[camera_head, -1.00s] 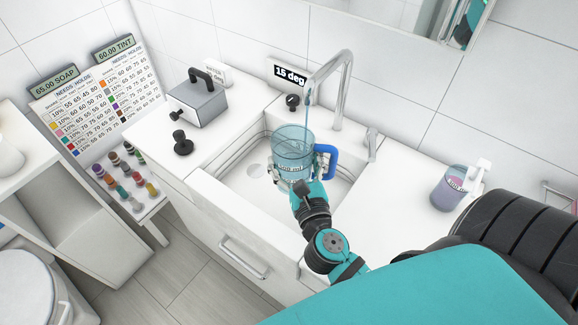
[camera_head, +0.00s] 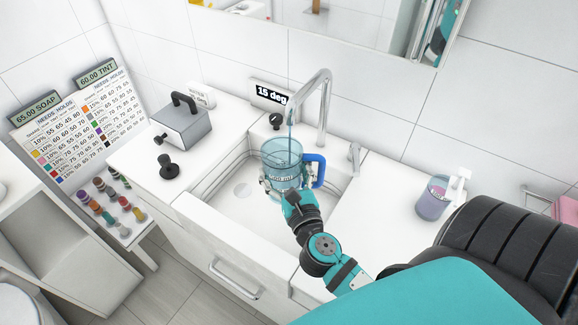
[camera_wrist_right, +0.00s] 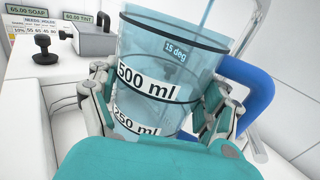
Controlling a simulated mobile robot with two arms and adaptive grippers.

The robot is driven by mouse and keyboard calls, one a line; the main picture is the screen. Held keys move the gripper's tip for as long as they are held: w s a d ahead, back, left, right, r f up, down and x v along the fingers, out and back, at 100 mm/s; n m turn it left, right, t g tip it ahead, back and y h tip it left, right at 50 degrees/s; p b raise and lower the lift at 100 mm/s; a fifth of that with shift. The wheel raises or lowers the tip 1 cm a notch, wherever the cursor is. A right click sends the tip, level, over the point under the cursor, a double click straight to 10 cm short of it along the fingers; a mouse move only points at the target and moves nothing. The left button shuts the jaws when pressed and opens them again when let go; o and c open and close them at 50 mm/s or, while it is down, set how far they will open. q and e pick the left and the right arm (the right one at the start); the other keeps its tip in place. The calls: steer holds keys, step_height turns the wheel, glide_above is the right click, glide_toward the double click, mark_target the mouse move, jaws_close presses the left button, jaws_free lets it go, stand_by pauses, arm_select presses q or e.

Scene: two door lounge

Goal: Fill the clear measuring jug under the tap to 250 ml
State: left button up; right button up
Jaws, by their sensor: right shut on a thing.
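The clear measuring jug (camera_head: 281,158) has a blue handle and is held upright under the tap (camera_head: 323,98), over the sink. A thin blue stream runs from the spout into the jug. My right gripper (camera_head: 288,184) is shut around the jug's sides. In the right wrist view the jug (camera_wrist_right: 165,75) fills the middle, with 500 ml and 250 ml labels, and the gripper fingers (camera_wrist_right: 158,105) press on both sides. The water level inside is hard to tell. My left gripper is not in view.
The white sink (camera_head: 226,205) surrounds the jug. A grey box with a black handle (camera_head: 181,125) stands left on the counter. A "15 deg" sign (camera_head: 271,94) is behind. Small bottles (camera_head: 110,200) stand at lower left.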

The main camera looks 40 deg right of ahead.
steer(key=shift+w+d+p, duration=0.35)
steer(key=shift+w+d, duration=0.5)
steer(key=shift+d, duration=0.3)
stand_by(2.7)
steer(key=s+a, duration=0.1)
steer(key=a, duration=0.1)
steer(key=s+a+b, duration=0.1)
steer(key=s+a, duration=0.1)
steer(key=shift+a, duration=0.1)
steer(key=s+a+r+n+y, duration=0.3)
steer(key=s+a+r+y, duration=0.1)
steer(key=s+a+y, duration=0.1)
steer(key=shift+s+a+r+t, duration=0.25)
steer(key=shift+s+a+t, duration=0.15)
steer(key=shift+s+a, duration=0.45)
steer(key=shift+w+a, duration=0.15)
steer(key=shift+w, duration=0.05)
